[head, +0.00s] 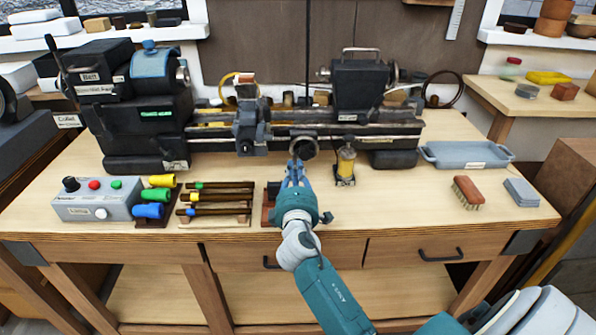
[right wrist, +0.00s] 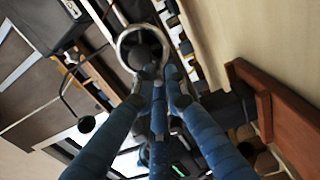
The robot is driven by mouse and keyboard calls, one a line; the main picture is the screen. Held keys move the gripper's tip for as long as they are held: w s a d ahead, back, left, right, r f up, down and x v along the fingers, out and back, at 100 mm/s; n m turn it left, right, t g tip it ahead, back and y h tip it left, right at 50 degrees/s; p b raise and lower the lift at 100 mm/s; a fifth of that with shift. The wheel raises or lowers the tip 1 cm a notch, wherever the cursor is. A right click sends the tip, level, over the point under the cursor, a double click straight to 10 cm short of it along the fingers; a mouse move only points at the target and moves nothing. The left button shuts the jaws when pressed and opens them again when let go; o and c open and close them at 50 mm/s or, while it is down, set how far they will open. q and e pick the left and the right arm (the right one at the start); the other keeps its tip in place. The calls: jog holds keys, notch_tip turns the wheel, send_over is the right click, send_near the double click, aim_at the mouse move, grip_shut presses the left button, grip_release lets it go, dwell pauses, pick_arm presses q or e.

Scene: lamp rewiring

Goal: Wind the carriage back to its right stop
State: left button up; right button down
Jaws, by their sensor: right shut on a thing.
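The lathe carriage (head: 250,125) sits on the bed (head: 215,132), left of the bed's middle and well to the left of the tailstock (head: 361,85). A round handwheel (head: 304,148) with a light rim and dark centre shows in front of the bed, right of the carriage. It also shows in the right wrist view as a metal ring (right wrist: 124,42). My right gripper (head: 297,170) reaches up to it from the front. Its blue fingers (right wrist: 160,84) are closed together at the wheel's lower rim, hiding the part they grip. My left gripper is out of view.
Several dark rods in a wooden rack (head: 217,204), coloured spools (head: 150,210) and a grey switch box (head: 98,203) lie left. A small yellow oiler (head: 345,165) stands close right of my gripper. A blue-grey tray (head: 466,154) and brush (head: 467,192) are farther right.

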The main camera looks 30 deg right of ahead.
jog(key=r+p, duration=0.1)
jog(key=r, duration=0.1)
jog(key=a+r+p, duration=0.1)
jog(key=p, duration=0.1)
jog(key=shift+w+r, duration=0.15)
jog(key=shift+r, duration=0.25)
jog(key=c, duration=2.5)
grip_release()
jog(key=shift+s+d+r+p, duration=0.25)
jog(key=shift+d+r+p, duration=0.15)
jog(key=shift+r+p, duration=0.1)
jog(key=shift+c, duration=0.2)
jog(key=shift+s+d+r+p, duration=0.15)
jog(key=shift+s+d+p, duration=0.35)
jog(key=shift+d, duration=0.3)
jog(key=shift+s+d+f, duration=0.2)
jog(key=shift+s+d, duration=0.15)
jog(key=shift+d, duration=0.4)
grip_shut()
jog(key=o, duration=0.5)
grip_release()
jog(key=shift+o, duration=0.6)
jog(key=shift+s+d, duration=0.2)
jog(key=shift+d, duration=0.05)
